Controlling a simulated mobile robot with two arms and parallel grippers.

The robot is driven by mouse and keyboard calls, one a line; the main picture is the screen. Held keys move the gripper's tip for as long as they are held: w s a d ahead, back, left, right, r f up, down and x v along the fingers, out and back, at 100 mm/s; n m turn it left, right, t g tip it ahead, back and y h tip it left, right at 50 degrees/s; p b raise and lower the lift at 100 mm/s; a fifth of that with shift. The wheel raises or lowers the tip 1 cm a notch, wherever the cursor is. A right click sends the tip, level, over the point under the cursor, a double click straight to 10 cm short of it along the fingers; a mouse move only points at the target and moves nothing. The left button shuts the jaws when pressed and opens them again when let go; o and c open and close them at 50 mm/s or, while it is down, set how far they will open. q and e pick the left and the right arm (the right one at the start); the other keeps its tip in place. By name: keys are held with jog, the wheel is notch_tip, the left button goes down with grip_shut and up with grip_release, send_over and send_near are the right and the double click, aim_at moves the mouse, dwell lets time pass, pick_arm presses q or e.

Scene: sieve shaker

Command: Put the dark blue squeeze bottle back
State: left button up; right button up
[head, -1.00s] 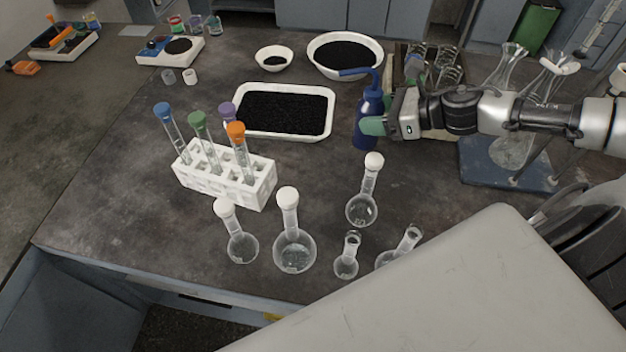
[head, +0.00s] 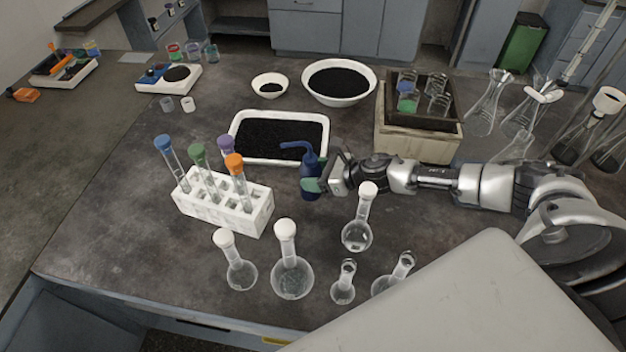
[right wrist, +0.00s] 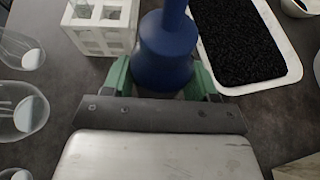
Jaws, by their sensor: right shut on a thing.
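My right gripper (head: 313,185) comes from the right and is shut on the bottle's body. In the right wrist view the bottle (right wrist: 166,48) stands between the green fingers of the gripper (right wrist: 163,78). My left gripper is not in view.
A white rack (head: 222,205) with several capped tubes stands left of the bottle. A white tray (head: 236,152) of black grains lies behind it. A stoppered flask (head: 357,235) stands close at the front right, with several flasks nearer the front edge. A wooden box (head: 415,148) is behind my arm.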

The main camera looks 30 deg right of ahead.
jog(key=shift+w+a+f, duration=0.15)
jog(key=shift+w+a, duration=0.05)
notch_tip(320, 180, down, 4)
jog(key=shift+r, duration=0.1)
jog(key=shift+f, duration=0.25)
jog(key=o, duration=0.6)
jog(key=shift+s, duration=0.1)
jog(key=shift+r, duration=0.1)
